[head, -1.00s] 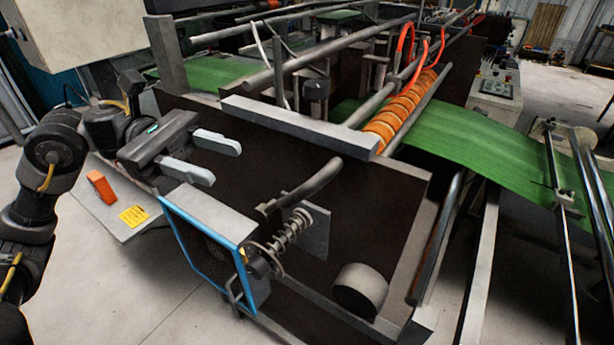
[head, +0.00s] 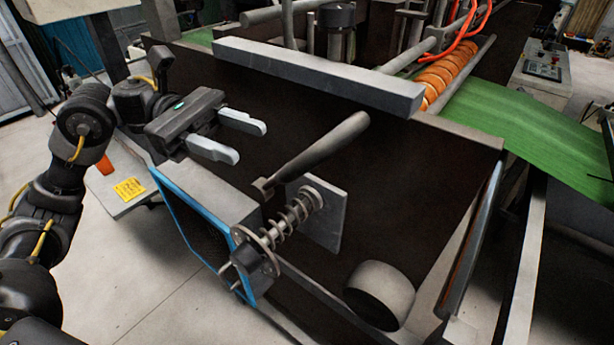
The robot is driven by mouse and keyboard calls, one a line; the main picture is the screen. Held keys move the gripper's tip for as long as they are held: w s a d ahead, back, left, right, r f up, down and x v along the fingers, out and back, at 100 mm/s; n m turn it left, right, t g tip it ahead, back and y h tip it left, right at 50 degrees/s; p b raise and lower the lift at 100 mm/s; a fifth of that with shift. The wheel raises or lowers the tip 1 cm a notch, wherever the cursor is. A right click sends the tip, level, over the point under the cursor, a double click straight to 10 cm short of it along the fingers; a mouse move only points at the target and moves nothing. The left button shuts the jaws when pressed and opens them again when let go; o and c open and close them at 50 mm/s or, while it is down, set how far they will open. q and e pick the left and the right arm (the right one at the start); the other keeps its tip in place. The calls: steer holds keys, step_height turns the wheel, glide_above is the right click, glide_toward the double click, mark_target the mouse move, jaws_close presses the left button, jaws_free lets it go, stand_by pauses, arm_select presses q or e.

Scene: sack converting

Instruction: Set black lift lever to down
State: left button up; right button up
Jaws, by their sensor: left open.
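The black lift lever (head: 318,152) is a dark bar with a thicker grip end. It slants up and to the right from its pivot, above a spring mechanism (head: 292,217) on the machine's dark side panel. My left gripper (head: 240,138) is open, its two light grey fingers pointing right. It is to the left of the lever's grip end, apart from it, with nothing between the fingers. My right gripper does not show.
A blue-edged grey box (head: 205,190) sits below my left gripper. A grey beam (head: 315,75) runs above the lever. Green sack material (head: 535,125) runs off to the right.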

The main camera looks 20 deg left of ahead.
mark_target(306, 165)
arm_select(q)
steer(key=p+x, duration=0.2)
steer(key=x, duration=0.2)
steer(key=p+x, duration=0.3)
steer(key=x, duration=0.2)
steer(key=shift+s+d+r, duration=0.1)
steer(key=shift+s+r, duration=0.1)
steer(key=shift+r, duration=0.05)
steer(key=shift+s+d+f+p, duration=0.1)
steer(key=shift+d+f+p, duration=0.1)
steer(key=shift+d, duration=0.2)
steer(key=shift+s+d+f+p, duration=0.1)
steer(key=shift+d+p, duration=0.1)
steer(key=shift+d, duration=0.15)
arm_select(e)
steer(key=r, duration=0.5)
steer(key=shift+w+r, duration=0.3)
arm_select(q)
steer(key=shift+w, duration=0.1)
jaws_close()
